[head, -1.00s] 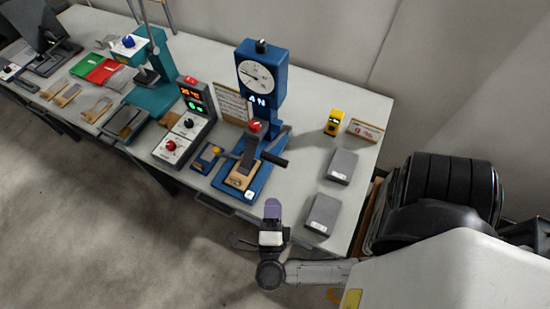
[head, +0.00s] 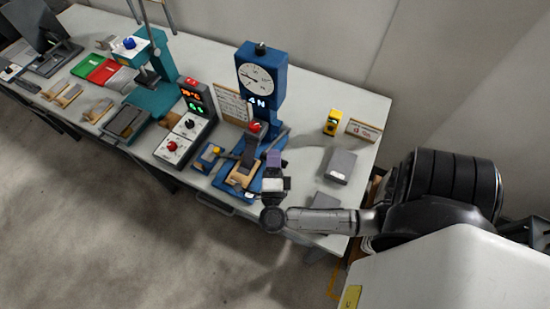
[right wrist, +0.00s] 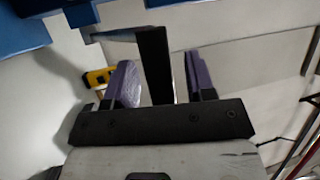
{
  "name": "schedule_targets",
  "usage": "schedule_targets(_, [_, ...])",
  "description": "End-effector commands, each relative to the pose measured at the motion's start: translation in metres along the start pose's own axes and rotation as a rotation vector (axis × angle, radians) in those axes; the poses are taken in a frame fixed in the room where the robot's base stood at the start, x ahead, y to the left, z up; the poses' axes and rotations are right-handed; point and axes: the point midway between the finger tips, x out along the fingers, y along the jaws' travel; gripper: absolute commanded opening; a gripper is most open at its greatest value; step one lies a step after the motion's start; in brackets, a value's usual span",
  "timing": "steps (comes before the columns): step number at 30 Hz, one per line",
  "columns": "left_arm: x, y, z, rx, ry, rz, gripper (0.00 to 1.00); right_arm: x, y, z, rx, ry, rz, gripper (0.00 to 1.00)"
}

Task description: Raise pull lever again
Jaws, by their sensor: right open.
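The blue press (head: 270,112) with a round dial (head: 257,80) stands on the table. Its black pull lever (right wrist: 154,58) shows in the right wrist view as a dark bar between my right gripper's two purple fingers. In the head view the lever is mostly hidden behind my right gripper (head: 274,159), which is at the right side of the press. My right gripper is open, with a visible gap between each finger and the bar. My left gripper is not in view.
A control box (head: 186,140) with lit displays stands left of the press. A yellow device (head: 332,122), a small sign (head: 363,130) and a grey block (head: 341,166) are to the right. Another grey block (head: 324,201) is partly hidden by my right arm.

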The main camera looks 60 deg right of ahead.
Motion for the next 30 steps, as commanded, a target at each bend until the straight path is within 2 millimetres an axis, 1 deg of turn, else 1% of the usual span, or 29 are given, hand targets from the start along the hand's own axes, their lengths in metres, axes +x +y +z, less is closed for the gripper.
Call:
schedule_targets(8, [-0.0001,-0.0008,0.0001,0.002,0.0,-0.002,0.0,0.0011,0.0001,0.0,0.0,0.0,0.0,0.5])
schedule_targets(11, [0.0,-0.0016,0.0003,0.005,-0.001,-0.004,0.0,0.001,0.0001,0.0,0.0,0.0,0.0,0.42])
schedule_targets(24, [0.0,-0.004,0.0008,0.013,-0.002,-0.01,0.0,0.0008,0.0002,-0.0001,0.0,0.0,0.0,0.0])
schedule_targets(30, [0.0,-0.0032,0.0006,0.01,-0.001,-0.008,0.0,0.0007,0.0002,-0.0001,0.0,0.0,0.0,0.0])
